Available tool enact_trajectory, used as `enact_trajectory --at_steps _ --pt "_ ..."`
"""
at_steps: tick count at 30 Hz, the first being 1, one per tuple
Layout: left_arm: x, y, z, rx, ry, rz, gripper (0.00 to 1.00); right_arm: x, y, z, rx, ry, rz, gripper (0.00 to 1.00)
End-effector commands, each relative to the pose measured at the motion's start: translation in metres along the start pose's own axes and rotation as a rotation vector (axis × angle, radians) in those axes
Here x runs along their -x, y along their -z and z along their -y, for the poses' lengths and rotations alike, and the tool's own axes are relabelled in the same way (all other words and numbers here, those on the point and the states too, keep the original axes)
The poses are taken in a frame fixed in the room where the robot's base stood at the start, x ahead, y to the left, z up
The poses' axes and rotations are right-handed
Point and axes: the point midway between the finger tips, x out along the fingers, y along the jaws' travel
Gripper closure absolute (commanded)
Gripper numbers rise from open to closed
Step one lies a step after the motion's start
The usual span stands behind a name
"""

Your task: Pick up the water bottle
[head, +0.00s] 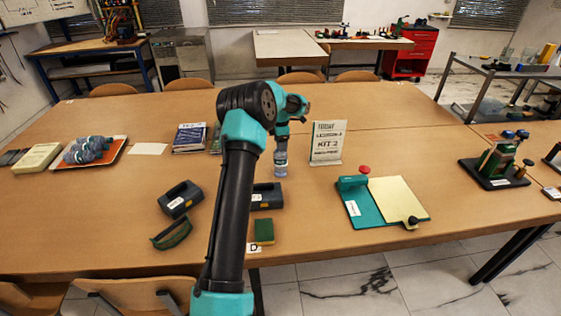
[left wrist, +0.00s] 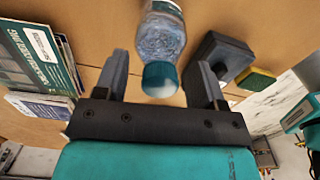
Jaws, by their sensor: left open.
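The water bottle (head: 281,164) stands upright on the table, a clear bottle with a teal cap in the wrist view. My left gripper (head: 282,138) is right above it, and the arm hides part of the scene behind. In the left wrist view, the bottle (left wrist: 163,35) has its cap between the two open fingers of my left gripper (left wrist: 162,65). There is a gap on either side, and neither finger visibly touches it. My right gripper is not in view.
A dark boxy device (head: 267,196) stands close in front of the bottle, with another (head: 180,198) to its left. A sign (head: 328,142) stands to the right, books (head: 189,137) to the left. A teal clipboard (head: 355,211) lies farther right. A green sponge (head: 264,231) is near the front edge.

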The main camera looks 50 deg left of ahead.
Motion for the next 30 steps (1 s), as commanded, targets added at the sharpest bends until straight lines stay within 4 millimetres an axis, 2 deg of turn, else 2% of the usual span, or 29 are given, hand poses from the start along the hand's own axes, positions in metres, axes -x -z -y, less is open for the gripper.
enact_trajectory --at_steps 2,21,30 --pt "0.0002 0.0000 -0.0001 0.000 0.000 0.000 0.38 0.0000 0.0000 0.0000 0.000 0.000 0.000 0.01" --pt "0.0003 0.0000 -0.0001 0.000 0.000 0.000 1.00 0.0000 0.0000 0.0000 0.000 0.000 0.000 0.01" --pt "0.0009 0.0000 -0.0003 0.000 -0.001 0.000 1.00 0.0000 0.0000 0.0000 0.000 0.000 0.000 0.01"
